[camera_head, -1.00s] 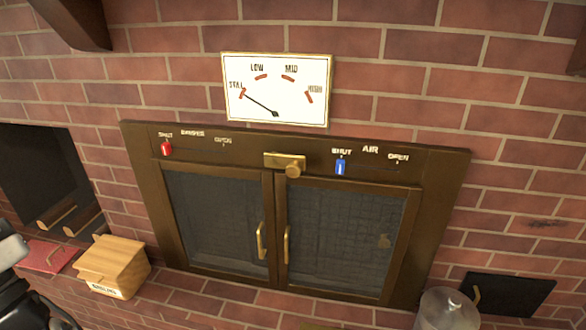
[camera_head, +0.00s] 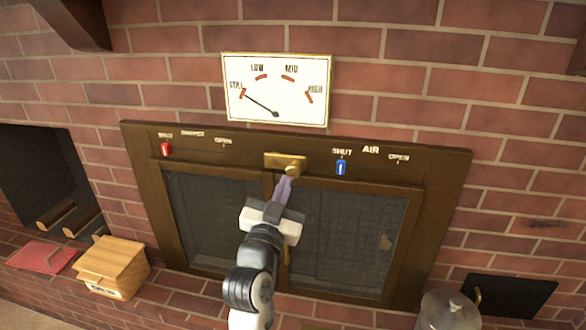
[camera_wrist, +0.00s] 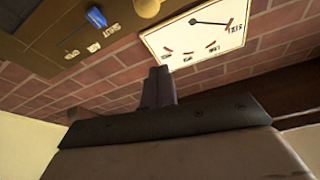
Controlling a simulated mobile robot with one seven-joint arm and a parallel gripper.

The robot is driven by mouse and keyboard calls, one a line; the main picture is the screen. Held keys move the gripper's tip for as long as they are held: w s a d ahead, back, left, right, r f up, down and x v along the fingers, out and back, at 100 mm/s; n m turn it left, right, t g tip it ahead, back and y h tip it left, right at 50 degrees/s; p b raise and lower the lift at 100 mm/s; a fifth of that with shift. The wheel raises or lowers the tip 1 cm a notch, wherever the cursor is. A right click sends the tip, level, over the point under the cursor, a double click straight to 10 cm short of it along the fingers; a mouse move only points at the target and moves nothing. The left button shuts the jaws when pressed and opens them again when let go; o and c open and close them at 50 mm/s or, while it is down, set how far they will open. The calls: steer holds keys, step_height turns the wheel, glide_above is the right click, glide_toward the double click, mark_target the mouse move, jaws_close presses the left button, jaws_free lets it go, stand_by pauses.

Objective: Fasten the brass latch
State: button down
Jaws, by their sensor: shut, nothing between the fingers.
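The brass latch (camera_head: 285,161) is a plate with a round knob, set at the top middle of the stove frame above the two dark glass doors. My gripper (camera_head: 285,180) is shut and empty. In the head view its fingertips are just below the latch knob and overlap its lower edge; I cannot tell whether they touch. In the wrist view my gripper's shut fingers (camera_wrist: 159,72) point up the picture, and the brass knob (camera_wrist: 147,8) shows at the top edge, apart from them. My arm hides the middle of the doors and most of their handles.
A red slider (camera_head: 166,149) and a blue slider (camera_head: 341,168) sit on the frame either side of the latch. A white dial (camera_head: 277,100) hangs above, its needle at STILL. A wooden box (camera_head: 113,265), red book (camera_head: 44,256) and lidded metal pot (camera_head: 447,312) stand below.

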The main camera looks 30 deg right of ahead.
steer(key=shift+d, duration=0.15)
step_height(320, 180, up, 3)
steer(key=p, duration=0.3)
glide_above(293, 169)
steer(key=s, duration=0.3)
steer(key=f, duration=0.2)
steer(key=w, duration=0.1)
steer(key=shift+w+a+f, duration=0.1)
steer(key=shift+a+f, duration=0.2)
steer(key=shift+f, duration=0.1)
steer(key=shift+a+f, duration=0.1)
steer(key=shift+f, duration=0.35)
steer(key=shift+f, duration=0.15)
